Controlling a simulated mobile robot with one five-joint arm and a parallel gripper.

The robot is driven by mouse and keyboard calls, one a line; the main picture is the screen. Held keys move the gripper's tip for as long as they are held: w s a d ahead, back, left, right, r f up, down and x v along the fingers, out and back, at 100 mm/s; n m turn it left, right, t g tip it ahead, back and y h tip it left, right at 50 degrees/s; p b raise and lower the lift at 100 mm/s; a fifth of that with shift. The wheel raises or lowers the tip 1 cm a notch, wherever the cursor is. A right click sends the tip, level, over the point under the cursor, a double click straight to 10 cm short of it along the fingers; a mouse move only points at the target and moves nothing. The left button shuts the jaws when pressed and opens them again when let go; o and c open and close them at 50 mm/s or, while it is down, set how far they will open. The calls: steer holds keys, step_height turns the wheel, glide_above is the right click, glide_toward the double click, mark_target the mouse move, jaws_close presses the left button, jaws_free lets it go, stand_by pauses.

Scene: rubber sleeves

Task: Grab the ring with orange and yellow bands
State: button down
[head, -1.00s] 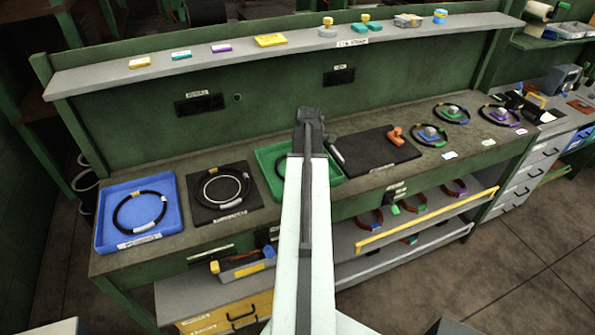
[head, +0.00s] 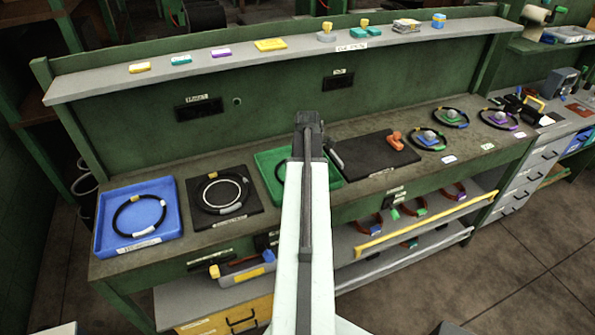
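I cannot make out a ring with both orange and yellow bands for certain. A black ring (head: 117,217) with a yellow band and a pale band lies in the blue tray at the left. Another dark ring (head: 203,203), with a yellowish band at its top and a pale one below, lies on a black mat. A third ring (head: 278,172) in the green tray is mostly hidden behind my arm. Several dark rings with coloured bands lie at the right, one (head: 413,137) nearest. My gripper (head: 308,120) is raised over the bench, seen from behind; its fingers are unclear.
The blue tray (head: 103,238), black mat (head: 254,206), green tray (head: 265,160) and a dark board (head: 365,160) line the workbench. An orange object (head: 396,140) sits on the board. A shelf (head: 290,50) with small blocks runs above. A lower shelf holds reddish rings (head: 368,224).

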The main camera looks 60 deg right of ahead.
stand_by(0.8)
step_height(320, 180, up, 10)
steer(key=p, duration=1)
